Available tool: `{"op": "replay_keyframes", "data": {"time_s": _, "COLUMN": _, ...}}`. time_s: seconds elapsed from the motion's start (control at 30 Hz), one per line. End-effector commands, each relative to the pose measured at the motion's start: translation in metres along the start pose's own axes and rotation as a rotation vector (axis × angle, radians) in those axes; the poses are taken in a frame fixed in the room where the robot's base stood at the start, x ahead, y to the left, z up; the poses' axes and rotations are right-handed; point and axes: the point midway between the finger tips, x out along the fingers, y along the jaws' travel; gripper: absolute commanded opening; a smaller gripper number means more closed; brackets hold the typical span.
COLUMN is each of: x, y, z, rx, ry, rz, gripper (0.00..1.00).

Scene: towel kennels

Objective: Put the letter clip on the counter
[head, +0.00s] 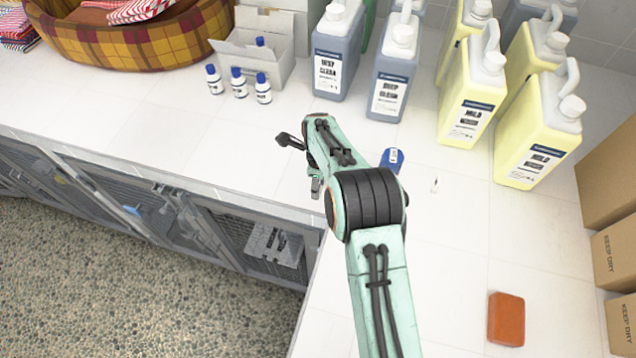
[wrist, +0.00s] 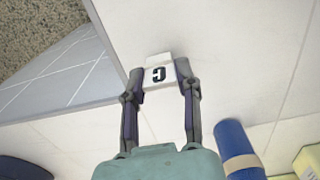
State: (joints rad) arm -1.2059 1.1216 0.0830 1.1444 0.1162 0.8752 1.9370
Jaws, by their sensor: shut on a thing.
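A small white letter clip (wrist: 157,84) with a dark letter, looking like a C or G, is between my fingertips in the wrist view. My gripper (wrist: 160,72) is shut on it. The white tiled counter (wrist: 235,50) lies beneath the clip, near its front edge; I cannot tell whether the clip touches it. In the head view the counter (head: 455,250) is wide and pale. My gripper (head: 316,187) is there mostly hidden under my arm, by the counter's front edge, and the clip cannot be made out.
A blue bottle (head: 392,159) stands just right of my wrist. Large grey and yellow jugs (head: 470,95) line the back. Small blue-capped bottles (head: 238,83) stand by an open white box (head: 253,50). An orange block (head: 506,319) lies at right. Kennels (head: 130,205) are below the edge.

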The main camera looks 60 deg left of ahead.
Motion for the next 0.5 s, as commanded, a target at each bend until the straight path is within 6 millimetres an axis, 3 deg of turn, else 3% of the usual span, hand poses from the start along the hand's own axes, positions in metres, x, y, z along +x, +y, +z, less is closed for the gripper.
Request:
{"op": "replay_keyframes", "data": {"time_s": 0.07, "x": 0.0023, "y": 0.0002, "z": -0.0001, "rx": 0.0, "ry": 0.0, "rz": 0.001, "gripper": 0.17}}
{"op": "replay_keyframes", "data": {"time_s": 0.1, "x": 0.0031, "y": 0.0002, "z": 0.0, "rx": 0.0, "ry": 0.0, "rz": 0.001, "gripper": 0.34}}
{"op": "replay_keyframes", "data": {"time_s": 0.17, "x": 0.0027, "y": 0.0001, "z": 0.0, "rx": 0.0, "ry": 0.0, "rz": 0.001, "gripper": 0.53}}
{"op": "replay_keyframes", "data": {"time_s": 0.2, "x": 0.0026, "y": 0.0001, "z": -0.0001, "rx": 0.0, "ry": 0.0, "rz": 0.001, "gripper": 0.57}}
{"op": "replay_keyframes", "data": {"time_s": 0.5, "x": 0.001, "y": 0.0, "z": -0.0001, "rx": 0.0, "ry": 0.0, "rz": 0.0, "gripper": 0.57}}
